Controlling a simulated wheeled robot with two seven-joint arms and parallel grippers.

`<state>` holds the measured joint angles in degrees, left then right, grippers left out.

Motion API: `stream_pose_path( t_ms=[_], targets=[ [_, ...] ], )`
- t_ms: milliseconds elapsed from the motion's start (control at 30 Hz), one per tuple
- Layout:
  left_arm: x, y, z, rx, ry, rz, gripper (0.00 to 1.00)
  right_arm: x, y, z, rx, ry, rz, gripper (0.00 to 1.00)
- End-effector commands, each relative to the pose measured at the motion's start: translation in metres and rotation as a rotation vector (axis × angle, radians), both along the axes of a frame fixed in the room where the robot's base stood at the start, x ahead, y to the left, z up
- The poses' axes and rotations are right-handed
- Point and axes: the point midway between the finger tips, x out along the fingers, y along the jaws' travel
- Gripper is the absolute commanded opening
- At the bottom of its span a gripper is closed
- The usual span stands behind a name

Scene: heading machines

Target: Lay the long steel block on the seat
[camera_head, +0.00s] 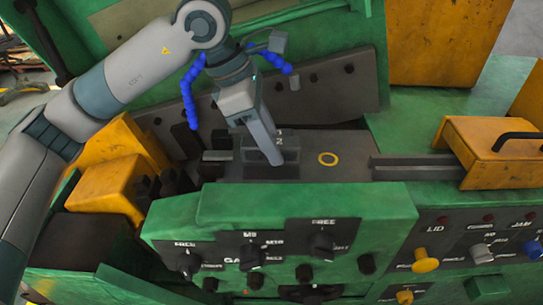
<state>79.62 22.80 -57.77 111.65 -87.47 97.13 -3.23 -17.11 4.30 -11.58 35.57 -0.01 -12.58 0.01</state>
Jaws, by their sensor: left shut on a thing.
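My left gripper (270,150) reaches down from above onto the flat grey steel bed in the middle of the machine. It is shut on a dark grey steel block (291,157), which looks like the long steel block. The fingers cover part of the block, and it sits at or just above the bed; I cannot tell whether it touches. Small white marks show on the bed behind it. The seat cannot be told apart clearly from the bed (330,175) around the block. My right gripper is not in view.
A steel rail (415,168) leads to a yellow cover with a black handle (505,145). A green panel with black knobs (290,235) stands in front. Yellow housings (115,180) stand at left.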

Motion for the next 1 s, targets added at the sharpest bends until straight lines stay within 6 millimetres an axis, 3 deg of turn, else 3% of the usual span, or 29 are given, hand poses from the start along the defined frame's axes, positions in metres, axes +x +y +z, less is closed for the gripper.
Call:
stream_pose_path(
  t_ms=[400, 900, 933, 1000],
  targets=[
    [0.000, 0.000, -0.034, 0.000, 0.002, 0.000, 0.00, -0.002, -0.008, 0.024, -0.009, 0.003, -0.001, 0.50],
    [0.000, 0.000, -0.042, -0.001, -0.001, 0.000, 0.00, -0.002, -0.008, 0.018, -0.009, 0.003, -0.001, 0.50],
    [0.000, 0.000, -0.041, 0.001, 0.000, 0.000, 0.34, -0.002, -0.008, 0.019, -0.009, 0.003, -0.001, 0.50],
    [0.000, 0.000, -0.041, 0.001, 0.000, 0.000, 0.45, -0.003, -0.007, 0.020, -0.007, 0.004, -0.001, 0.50]
  ],
)
